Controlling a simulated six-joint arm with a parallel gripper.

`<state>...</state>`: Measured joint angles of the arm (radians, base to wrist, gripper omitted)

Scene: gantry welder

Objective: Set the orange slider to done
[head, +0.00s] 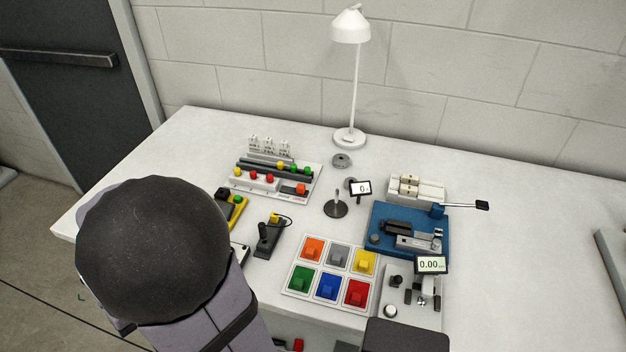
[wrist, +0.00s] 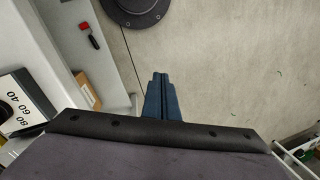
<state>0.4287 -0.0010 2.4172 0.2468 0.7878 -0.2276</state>
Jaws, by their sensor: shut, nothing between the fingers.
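A small orange slider block (head: 301,188) sits at the right end of a dark slot on the front right of a white control panel (head: 262,196), towards the back left of the table. Its label is too small to read. My gripper (wrist: 163,78) shows in the wrist view with its blue fingers shut together and empty, above the bare floor. It is well away from the slider, which is not in the wrist view. In the head view my arm fills the lower left, and the gripper cannot be seen.
The panel also holds red, yellow and green knobs. A cardboard box (wrist: 96,93) shows at left in the wrist view.

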